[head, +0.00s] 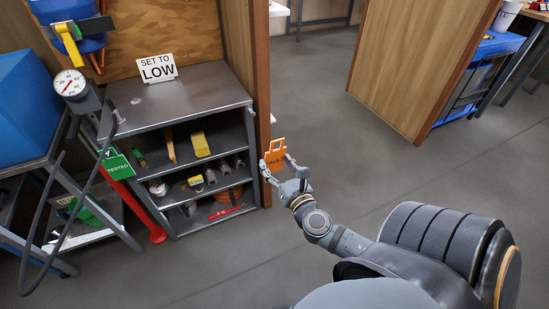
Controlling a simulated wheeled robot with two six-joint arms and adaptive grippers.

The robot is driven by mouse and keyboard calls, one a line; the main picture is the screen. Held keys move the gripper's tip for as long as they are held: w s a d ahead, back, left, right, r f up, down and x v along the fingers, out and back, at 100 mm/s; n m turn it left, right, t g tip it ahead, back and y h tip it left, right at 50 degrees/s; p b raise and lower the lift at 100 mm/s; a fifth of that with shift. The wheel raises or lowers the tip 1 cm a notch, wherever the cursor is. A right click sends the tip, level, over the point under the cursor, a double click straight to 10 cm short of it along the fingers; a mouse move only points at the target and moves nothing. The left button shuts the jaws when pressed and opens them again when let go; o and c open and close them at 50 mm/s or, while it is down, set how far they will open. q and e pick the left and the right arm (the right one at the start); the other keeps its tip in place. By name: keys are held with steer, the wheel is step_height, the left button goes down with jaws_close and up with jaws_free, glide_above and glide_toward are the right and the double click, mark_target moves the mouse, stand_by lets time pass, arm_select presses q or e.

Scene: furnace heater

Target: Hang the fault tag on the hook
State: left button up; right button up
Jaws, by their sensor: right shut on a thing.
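The orange fault tag (274,155) is in the head view, beside the wooden post at the right end of the metal shelf unit. It is upright, with a handle-like loop at its top and dark lettering partly covered by a finger. My right gripper (274,168) is shut on the tag, with its fingers at the tag's left and right sides. I cannot make out the hook; it may be hidden or too small to see. I cannot tell whether the tag touches the post. My left gripper is not in view.
The wooden post (262,95) stands close behind the tag. The metal shelf unit (190,95) carries a "SET TO LOW" sign (157,68). A gauge (69,83) and green "TESTED" tag (116,165) are at left. Open floor (340,150) lies to the right.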

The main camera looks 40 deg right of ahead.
steer(key=shift+s, duration=0.3)
steer(key=shift+a, duration=0.1)
steer(key=shift+v, duration=1.75)
